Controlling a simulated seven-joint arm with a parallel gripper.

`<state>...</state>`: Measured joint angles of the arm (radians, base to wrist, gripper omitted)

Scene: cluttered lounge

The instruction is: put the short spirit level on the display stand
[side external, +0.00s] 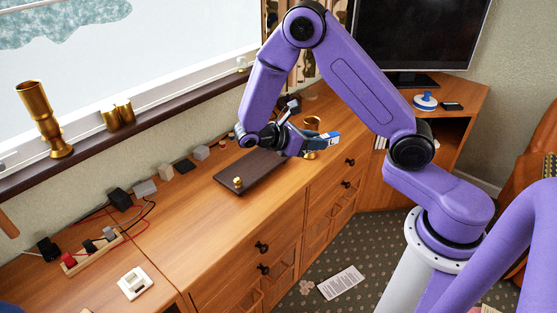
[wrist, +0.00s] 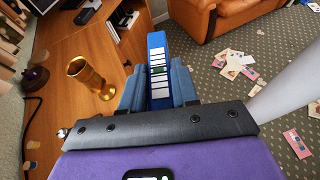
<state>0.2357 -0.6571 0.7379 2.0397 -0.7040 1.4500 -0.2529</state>
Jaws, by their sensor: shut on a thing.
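The short spirit level (wrist: 157,48) is a slim blue bar with white panels and a small green vial. My gripper (wrist: 158,88) is shut on it, and its far end sticks out past the fingers. In the side view the level (side external: 330,139) shows at the tip of my gripper (side external: 312,145), held above the cabinet top near its front edge. A dark flat slab (side external: 228,180), perhaps the display stand, lies on the cabinet to the left of and below my gripper.
A brass goblet (wrist: 88,78) stands close beside the level; a brass cup (side external: 312,123) shows behind my gripper. Small blocks (side external: 201,152), cables and a wooden rack (side external: 92,252) line the left. A blue-and-white object (side external: 425,102) sits by the television (side external: 420,35).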

